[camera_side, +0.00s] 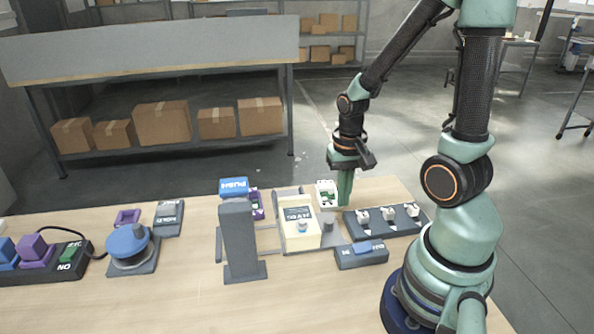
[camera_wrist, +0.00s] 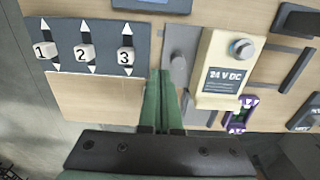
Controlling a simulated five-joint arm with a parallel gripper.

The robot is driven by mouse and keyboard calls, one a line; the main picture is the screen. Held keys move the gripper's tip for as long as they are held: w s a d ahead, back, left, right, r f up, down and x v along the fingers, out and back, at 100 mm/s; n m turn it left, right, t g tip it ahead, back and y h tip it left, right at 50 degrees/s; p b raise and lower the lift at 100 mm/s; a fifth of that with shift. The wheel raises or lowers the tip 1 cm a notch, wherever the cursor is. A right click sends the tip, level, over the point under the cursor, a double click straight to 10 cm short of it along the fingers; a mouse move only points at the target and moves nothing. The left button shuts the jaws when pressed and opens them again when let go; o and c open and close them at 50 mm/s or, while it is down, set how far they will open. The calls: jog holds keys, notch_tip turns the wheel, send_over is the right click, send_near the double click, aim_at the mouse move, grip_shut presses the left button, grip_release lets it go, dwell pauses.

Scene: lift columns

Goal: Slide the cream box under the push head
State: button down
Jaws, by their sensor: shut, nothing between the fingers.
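The cream box (camera_side: 300,234) sits on the table between low dark rails, with a dark label and a round grey knob on its top. In the wrist view the cream box (camera_wrist: 218,98) reads "24 V DC". The blue push head (camera_side: 234,187), marked PUSH, is at the top of a grey upright (camera_side: 240,245), left of the box. The box stands to its right, not under it. My gripper (camera_side: 345,201) points down, shut and empty, to the right of the box and apart from it. Its green fingers (camera_wrist: 161,88) lie together in the wrist view.
A purple part (camera_wrist: 241,114) is near the box. Bare table lies in front.

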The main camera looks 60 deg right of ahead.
aim_at(287, 219)
jog(key=shift+f, duration=3.05)
jog(key=shift+w+a, duration=4.7)
jog(key=shift+s+d, duration=0.2)
jog(key=shift+r, duration=3)
